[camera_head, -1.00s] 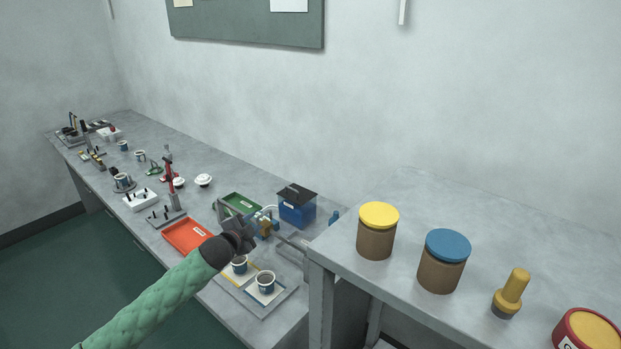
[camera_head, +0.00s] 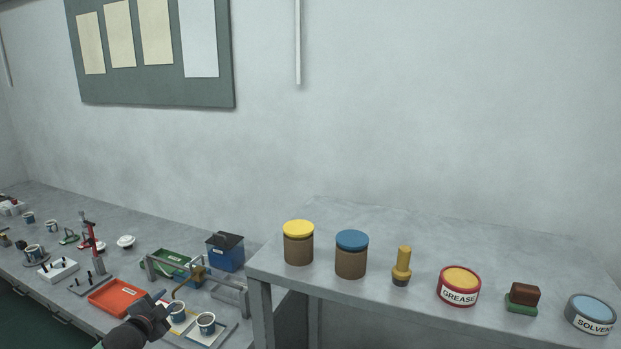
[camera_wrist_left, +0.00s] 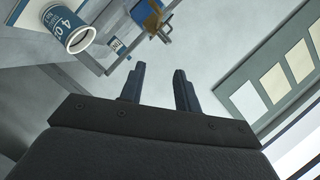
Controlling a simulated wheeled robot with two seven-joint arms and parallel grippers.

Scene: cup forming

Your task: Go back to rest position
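My left gripper (camera_head: 157,307) comes in at the bottom of the head view, over the front of the long workbench, beside two cups on a tray. In the left wrist view my left gripper (camera_wrist_left: 158,85) has its two fingers apart with nothing between them. One cup (camera_head: 206,323) stands on the tray at right, and another cup (camera_head: 177,312) stands just left of it, partly behind the gripper. A labelled cup (camera_wrist_left: 68,30) shows at the upper left of the wrist view, apart from the fingers. My right gripper is in neither view.
A red tray (camera_head: 116,297), green tray (camera_head: 168,262) and blue box (camera_head: 225,252) lie around the gripper. A metal frame (camera_head: 228,294) stands right of it. A higher table (camera_head: 430,258) at right holds jars and tins, including a grease tin (camera_head: 458,287).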

